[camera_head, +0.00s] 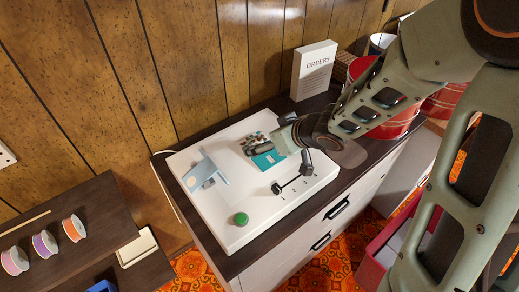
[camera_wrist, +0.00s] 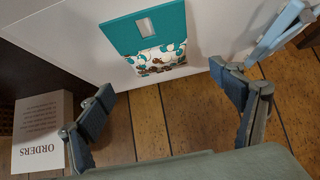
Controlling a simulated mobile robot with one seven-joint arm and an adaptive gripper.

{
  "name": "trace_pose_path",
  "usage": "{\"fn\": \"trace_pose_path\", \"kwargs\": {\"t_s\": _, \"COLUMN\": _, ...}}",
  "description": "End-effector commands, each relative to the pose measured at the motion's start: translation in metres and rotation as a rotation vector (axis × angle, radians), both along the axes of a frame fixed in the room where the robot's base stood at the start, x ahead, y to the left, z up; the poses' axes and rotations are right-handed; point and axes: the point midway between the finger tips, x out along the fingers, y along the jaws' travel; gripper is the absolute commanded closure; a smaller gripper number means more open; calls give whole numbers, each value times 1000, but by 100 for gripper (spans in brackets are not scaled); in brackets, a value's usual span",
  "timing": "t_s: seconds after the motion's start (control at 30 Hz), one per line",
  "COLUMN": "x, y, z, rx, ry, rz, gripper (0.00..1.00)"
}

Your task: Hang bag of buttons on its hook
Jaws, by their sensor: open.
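The bag of buttons (camera_head: 264,153) has a teal header with a slot and a clear part full of brown, white and teal buttons. It lies flat on a white panel (camera_head: 232,220). In the wrist view the bag (camera_wrist: 149,38) shows ahead, between my two spread fingers and apart from them. My gripper (camera_head: 287,144) is open and empty, beside the bag and low over the panel. A light blue bracket (camera_head: 205,174) stands on the panel left of the bag; it also shows at the wrist view's upper right (camera_wrist: 284,26). I cannot tell whether it is the hook.
A white ORDERS box (camera_head: 313,70) stands behind, near red tins (camera_head: 401,122). Thread spools (camera_head: 44,244) sit on a dark shelf at left. A wood-panelled wall closes the back.

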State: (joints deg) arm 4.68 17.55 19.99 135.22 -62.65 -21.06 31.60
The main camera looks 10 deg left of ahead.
Motion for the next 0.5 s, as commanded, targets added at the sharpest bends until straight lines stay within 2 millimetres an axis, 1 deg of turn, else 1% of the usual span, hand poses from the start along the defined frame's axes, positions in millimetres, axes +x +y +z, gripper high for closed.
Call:
{"fn": "trace_pose_path", "kwargs": {"t_s": 0.17, "x": 6, "y": 8, "z": -16, "rx": 1, "ry": 1, "rz": 1, "gripper": 15}}
{"fn": "trace_pose_path", "kwargs": {"t_s": 0.3, "x": 15, "y": 18, "z": -32, "rx": 1, "ry": 1, "rz": 1, "gripper": 15}}
{"fn": "trace_pose_path", "kwargs": {"t_s": 0.4, "x": 21, "y": 23, "z": -38, "rx": 0, "ry": 1, "rz": 1, "gripper": 15}}
{"fn": "trace_pose_path", "kwargs": {"t_s": 0.5, "x": 23, "y": 25, "z": -38, "rx": 0, "ry": 0, "rz": 0, "gripper": 15}}
